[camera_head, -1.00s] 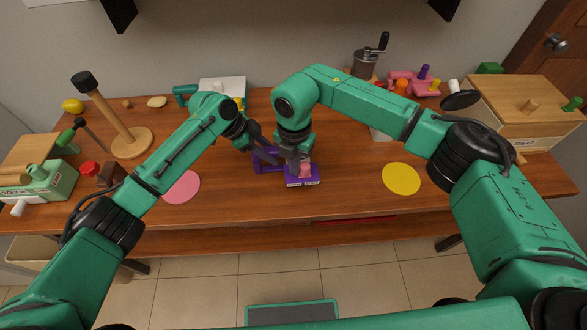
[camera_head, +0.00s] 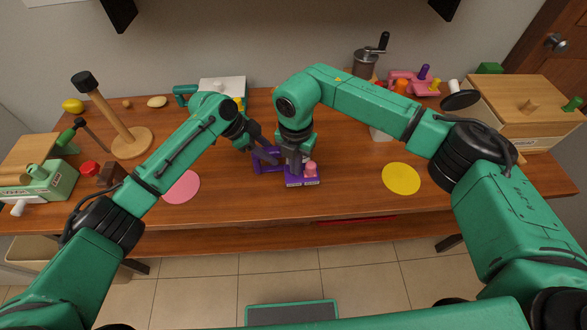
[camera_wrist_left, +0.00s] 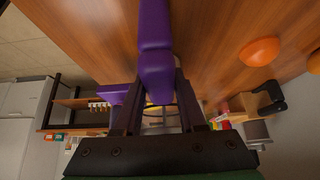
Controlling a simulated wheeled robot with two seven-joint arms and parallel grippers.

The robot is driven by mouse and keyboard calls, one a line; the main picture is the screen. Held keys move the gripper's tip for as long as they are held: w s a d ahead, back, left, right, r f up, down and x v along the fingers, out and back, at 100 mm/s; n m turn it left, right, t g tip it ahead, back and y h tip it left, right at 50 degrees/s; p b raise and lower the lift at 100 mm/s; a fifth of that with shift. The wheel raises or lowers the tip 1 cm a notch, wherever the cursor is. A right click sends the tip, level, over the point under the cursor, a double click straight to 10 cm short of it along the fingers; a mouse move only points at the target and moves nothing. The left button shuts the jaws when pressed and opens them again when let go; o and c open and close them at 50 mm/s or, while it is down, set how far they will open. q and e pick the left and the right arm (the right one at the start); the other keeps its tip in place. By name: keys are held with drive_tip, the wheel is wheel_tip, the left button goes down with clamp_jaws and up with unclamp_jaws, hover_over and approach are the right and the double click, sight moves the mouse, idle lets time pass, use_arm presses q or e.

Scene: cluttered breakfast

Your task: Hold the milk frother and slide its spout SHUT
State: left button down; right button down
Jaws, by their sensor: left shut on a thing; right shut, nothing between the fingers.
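The milk frother is a purple block (camera_head: 294,183) with a white-labelled front edge, and a pink knob (camera_head: 311,168) stands at its right end. A purple handle part (camera_head: 268,166) shows at its left. My left gripper (camera_head: 273,158) is shut on this purple part; in the left wrist view the purple bar (camera_wrist_left: 155,45) runs between the fingers. My right gripper (camera_head: 297,172) is shut and empty, pointing down over the block just left of the pink knob. I cannot tell whether it touches the knob. The right arm hides part of the frother.
A pink disc (camera_head: 182,187) lies left and a yellow disc (camera_head: 401,178) right on the wooden table. A paper-towel-like stand (camera_head: 131,143) and a green box (camera_head: 48,184) are at the left. A wooden-topped box (camera_head: 530,100) and a grinder (camera_head: 367,64) are at right and back.

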wheel_tip(320, 180, up, 7)
idle(0.7)
drive_tip(key=shift+a, duration=0.1)
idle(1.5)
